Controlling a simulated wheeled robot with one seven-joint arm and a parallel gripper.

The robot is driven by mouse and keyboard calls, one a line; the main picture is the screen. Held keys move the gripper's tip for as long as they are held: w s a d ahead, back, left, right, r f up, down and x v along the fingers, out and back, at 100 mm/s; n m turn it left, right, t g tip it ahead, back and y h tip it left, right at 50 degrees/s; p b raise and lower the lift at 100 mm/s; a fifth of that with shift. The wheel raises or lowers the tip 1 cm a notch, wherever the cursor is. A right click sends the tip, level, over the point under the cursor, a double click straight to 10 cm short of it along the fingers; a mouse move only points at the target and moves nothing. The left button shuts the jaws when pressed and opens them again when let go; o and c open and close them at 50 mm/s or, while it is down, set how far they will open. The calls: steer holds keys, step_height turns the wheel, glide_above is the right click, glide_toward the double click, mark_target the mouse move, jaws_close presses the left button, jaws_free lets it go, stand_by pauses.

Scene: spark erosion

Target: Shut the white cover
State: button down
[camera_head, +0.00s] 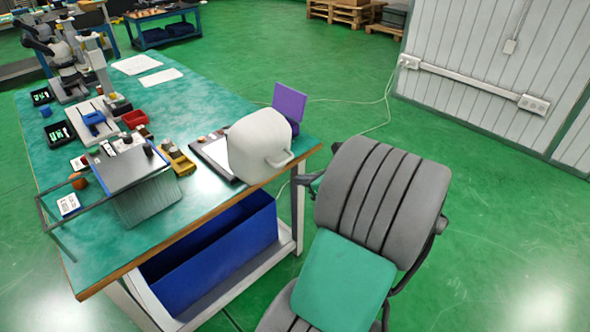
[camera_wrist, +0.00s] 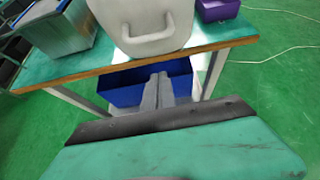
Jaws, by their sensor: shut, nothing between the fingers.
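The white cover (camera_head: 262,145) is a rounded hood with a loop handle, at the near right end of the green table. It stands raised at the right of a flat, dark-rimmed base (camera_head: 213,157), whose top is partly bare. The cover, with its handle facing me, also shows at the top of the wrist view (camera_wrist: 148,22). My gripper (camera_wrist: 160,77) is shut and empty. In the wrist picture its fingertips appear below the handle, apart from it, in front of the blue bin. I cannot make out its fingers in the head view.
A purple open box (camera_head: 290,105) stands behind the cover. A blue bin (camera_head: 215,250) sits under the table (camera_head: 185,232). A grey ribbed, chair-like shape (camera_head: 375,200) fills the lower right.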

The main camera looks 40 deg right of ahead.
mark_target(268, 155)
steer(key=w+r, duration=0.2)
steer(key=w, duration=0.1)
steer(key=shift+w+r, duration=0.1)
steer(key=shift+r, duration=0.25)
